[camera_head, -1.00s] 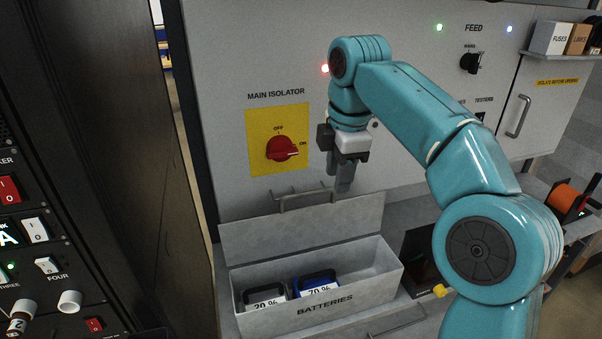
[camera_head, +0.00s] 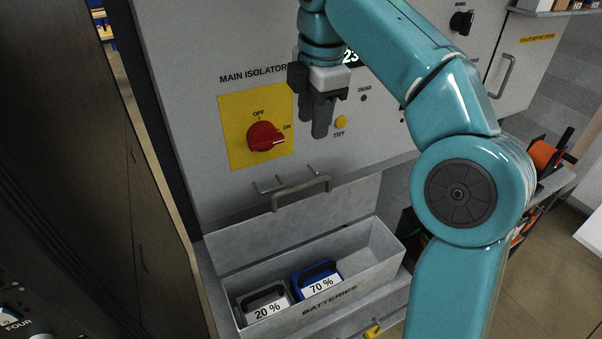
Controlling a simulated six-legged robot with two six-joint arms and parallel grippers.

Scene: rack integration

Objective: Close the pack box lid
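The grey pack box (camera_head: 345,290), labelled BATTERIES, stands on a ledge below the panel. Its lid (camera_head: 250,240) is open and stands up behind the box, with a grey bar handle (camera_head: 300,192) at its upper edge. Inside the box are a grey battery marked 20 % (camera_head: 262,301) and a blue battery marked 70 % (camera_head: 316,278). My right gripper (camera_head: 319,130) points down in front of the panel, above the lid handle and apart from it. Its dark fingers overlap in this view, so their opening is unclear; no held object shows. My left gripper is out of view.
The panel carries a red main isolator knob (camera_head: 265,136) on a yellow plate and a yellow TRY button (camera_head: 341,122). A dark cabinet (camera_head: 75,150) stands at the left. An orange spool (camera_head: 543,155) sits on a shelf at the right.

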